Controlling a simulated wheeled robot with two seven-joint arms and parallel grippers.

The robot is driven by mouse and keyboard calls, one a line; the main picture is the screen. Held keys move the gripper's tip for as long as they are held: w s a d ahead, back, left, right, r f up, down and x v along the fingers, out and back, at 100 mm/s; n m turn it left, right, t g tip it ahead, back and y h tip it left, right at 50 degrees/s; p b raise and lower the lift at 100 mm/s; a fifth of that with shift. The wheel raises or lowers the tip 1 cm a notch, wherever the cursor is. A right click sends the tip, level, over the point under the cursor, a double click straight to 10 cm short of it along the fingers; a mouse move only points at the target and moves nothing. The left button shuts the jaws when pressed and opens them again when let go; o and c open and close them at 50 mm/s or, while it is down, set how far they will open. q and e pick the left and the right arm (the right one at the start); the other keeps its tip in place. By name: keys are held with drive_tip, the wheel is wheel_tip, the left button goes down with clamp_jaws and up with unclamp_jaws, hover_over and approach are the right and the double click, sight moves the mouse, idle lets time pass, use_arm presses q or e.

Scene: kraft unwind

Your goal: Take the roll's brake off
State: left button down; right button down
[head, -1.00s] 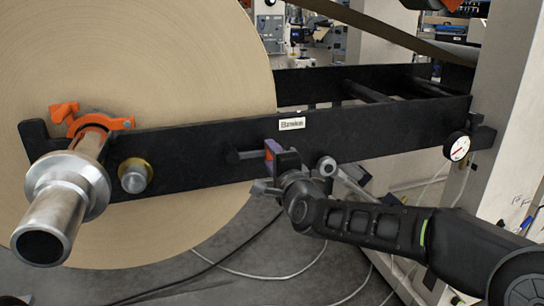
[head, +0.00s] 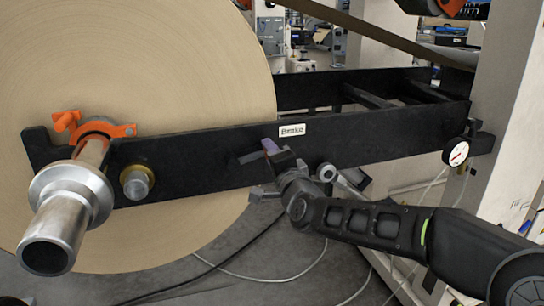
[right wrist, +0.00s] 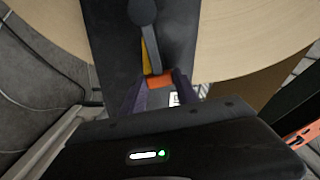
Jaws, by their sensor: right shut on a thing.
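The black side arm (head: 210,155) of the unwind stand carries a white label (head: 292,130) that seems to read "Brake". Below the label a dark brake lever (head: 250,157) sticks out from the arm's face. My right gripper (head: 272,150) is at the lever's end. In the right wrist view the lever (right wrist: 151,55) runs down from a round pivot to an orange tip (right wrist: 158,80), and the right gripper's fingers (right wrist: 157,92) are shut on that tip. A strip of yellow shows beside the lever. My left gripper is not in view.
The large kraft roll (head: 150,60) hangs on a steel shaft (head: 65,220) with an orange clamp (head: 95,128). A brass knob (head: 137,182) sits on the side arm. A dial gauge (head: 456,152) is at the right. Cables lie on the floor.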

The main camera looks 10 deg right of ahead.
drive_tip(key=r+n+p, duration=0.2)
drive_tip(key=shift+a+r+n, duration=0.3)
drive_tip(key=shift+a+n, duration=0.05)
drive_tip(key=shift+n, duration=0.05)
drive_tip(key=a+r+n+p, duration=0.1)
drive_tip(key=r+n+p, duration=0.1)
drive_tip(key=n+p, duration=0.1)
drive_tip(key=shift+a+r+n+p, duration=0.15)
drive_tip(key=shift+a+n+p, duration=0.15)
drive_tip(key=shift+a, duration=0.1)
drive_tip(key=a+n+p, duration=0.1)
drive_tip(key=a+r+n+p, duration=0.1)
drive_tip(key=n, duration=0.1)
drive_tip(key=shift+s+r+p, duration=0.1)
drive_tip(key=shift+r+p, duration=0.05)
drive_tip(key=shift+p, duration=0.25)
drive_tip(key=shift+a+r+n+p, duration=0.15)
drive_tip(key=shift+a+n+p, duration=0.45)
drive_tip(key=shift+n, duration=0.4)
drive_tip(key=c, duration=0.9)
unclamp_jaws()
drive_tip(key=shift+s, duration=0.1)
